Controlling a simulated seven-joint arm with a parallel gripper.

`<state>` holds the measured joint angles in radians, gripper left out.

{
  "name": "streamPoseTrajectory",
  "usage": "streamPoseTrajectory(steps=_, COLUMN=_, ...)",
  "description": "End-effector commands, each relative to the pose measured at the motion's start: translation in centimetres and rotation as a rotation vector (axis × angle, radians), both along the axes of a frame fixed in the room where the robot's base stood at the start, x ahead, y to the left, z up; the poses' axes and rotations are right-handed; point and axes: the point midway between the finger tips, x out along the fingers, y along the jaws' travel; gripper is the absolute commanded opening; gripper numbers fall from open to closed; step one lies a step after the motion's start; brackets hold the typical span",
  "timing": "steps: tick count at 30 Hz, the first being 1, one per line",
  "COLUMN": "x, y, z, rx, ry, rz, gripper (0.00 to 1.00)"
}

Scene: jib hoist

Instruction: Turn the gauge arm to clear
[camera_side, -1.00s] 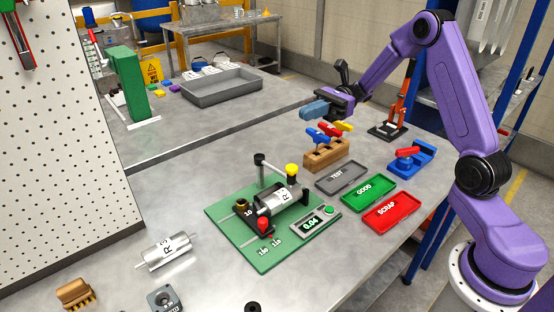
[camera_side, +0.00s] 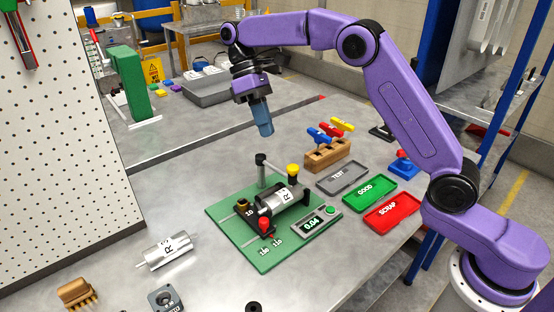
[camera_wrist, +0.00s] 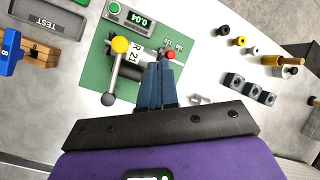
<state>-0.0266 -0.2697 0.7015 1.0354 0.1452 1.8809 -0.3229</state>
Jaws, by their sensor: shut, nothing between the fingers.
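The gauge stands on a green plate (camera_side: 222,221) on the bench.
A wooden rack (camera_side: 328,155) with colored-handled tools stands to the right. TEST (camera_side: 340,178), GOOD (camera_side: 369,192) and SCRAP (camera_side: 392,212) trays lie beside the plate. Another roller (camera_side: 164,251) lies at the front left.

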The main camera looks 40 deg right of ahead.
Motion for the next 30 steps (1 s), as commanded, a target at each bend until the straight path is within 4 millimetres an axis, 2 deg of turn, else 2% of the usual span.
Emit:
streamPoseTrajectory(steps=6, x=1.8, y=1.9, z=1.5, rx=-0.084, ry=-0.129, rz=0.253, gripper=0.0)
streamPoseTrajectory(steps=16, x=3.3, y=3.9, z=3.5, rx=-0.179, ry=-0.234, rz=0.477, gripper=0.0)
streamPoseTrajectory(steps=27, x=3.2, y=3.7, z=-0.8, rx=-0.175, ry=-0.227, rz=0.469, gripper=0.0)
streamPoseTrajectory(steps=30, x=3.2, y=3.7, z=-1.4, rx=-0.174, ry=-0.229, rz=0.467, gripper=0.0)
